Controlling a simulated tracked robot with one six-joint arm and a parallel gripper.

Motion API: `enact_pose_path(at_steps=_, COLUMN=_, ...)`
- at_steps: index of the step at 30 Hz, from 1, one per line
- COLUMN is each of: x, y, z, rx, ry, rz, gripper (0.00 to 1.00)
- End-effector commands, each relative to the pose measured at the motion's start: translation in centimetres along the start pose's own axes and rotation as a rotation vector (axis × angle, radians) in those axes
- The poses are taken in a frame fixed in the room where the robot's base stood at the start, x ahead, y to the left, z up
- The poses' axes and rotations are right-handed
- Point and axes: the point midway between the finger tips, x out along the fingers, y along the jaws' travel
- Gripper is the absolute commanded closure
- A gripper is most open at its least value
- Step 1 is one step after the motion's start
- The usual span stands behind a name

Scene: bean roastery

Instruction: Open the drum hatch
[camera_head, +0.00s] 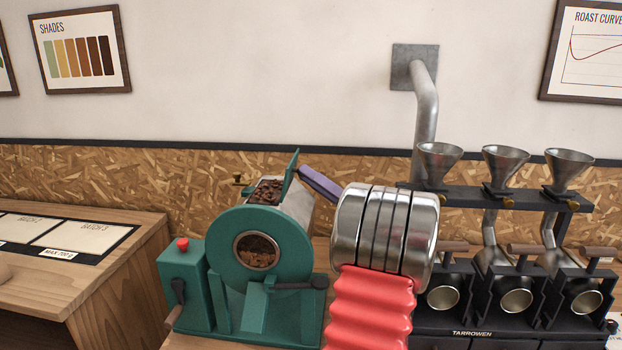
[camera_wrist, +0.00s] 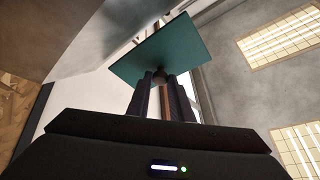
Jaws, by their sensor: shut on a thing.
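The green roaster drum (camera_head: 258,245) stands on the bench in the head view, with a round front window. Its top opening shows brown beans (camera_head: 266,191). The green hatch (camera_head: 291,172) stands up steeply at the right side of that opening. In the wrist view the hatch is a teal plate (camera_wrist: 158,48) with a small knob (camera_wrist: 160,75) on it. My gripper (camera_wrist: 161,82) is shut on the knob, its two dark fingers on either side. In the head view, my gripper (camera_head: 303,172) reaches the hatch from the right, and its fingertips are hard to see.
My silver and red arm covers part of the bench right of the drum. A sample roaster rack (camera_head: 494,200) with several funnels stands at the right. A red button (camera_head: 183,244) sits on the green box at left. A wooden counter (camera_head: 120,240) is further left.

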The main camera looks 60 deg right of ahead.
Motion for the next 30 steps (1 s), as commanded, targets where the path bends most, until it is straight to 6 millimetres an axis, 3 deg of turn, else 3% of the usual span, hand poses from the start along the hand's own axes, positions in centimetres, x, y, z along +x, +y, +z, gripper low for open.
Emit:
enact_pose_path(at_steps=3, x=-0.1, y=0.2, z=0.5, rx=0.009, ry=-0.008, rz=0.003, gripper=1.0)
enact_pose_path(at_steps=4, x=-0.1, y=0.2, z=0.5, rx=0.009, ry=-0.008, rz=0.003, gripper=0.8)
enact_pose_path(at_steps=12, x=-0.1, y=0.1, z=0.2, rx=0.004, ry=-0.004, rz=0.003, gripper=0.61)
enact_pose_path(at_steps=23, x=0.1, y=-0.3, z=-0.2, rx=0.0, ry=-0.003, rz=0.002, gripper=0.61)
enact_pose_path(at_steps=30, x=1.4, y=-2.4, z=-1.9, rx=-0.003, ry=-0.003, rz=0.002, gripper=0.61)
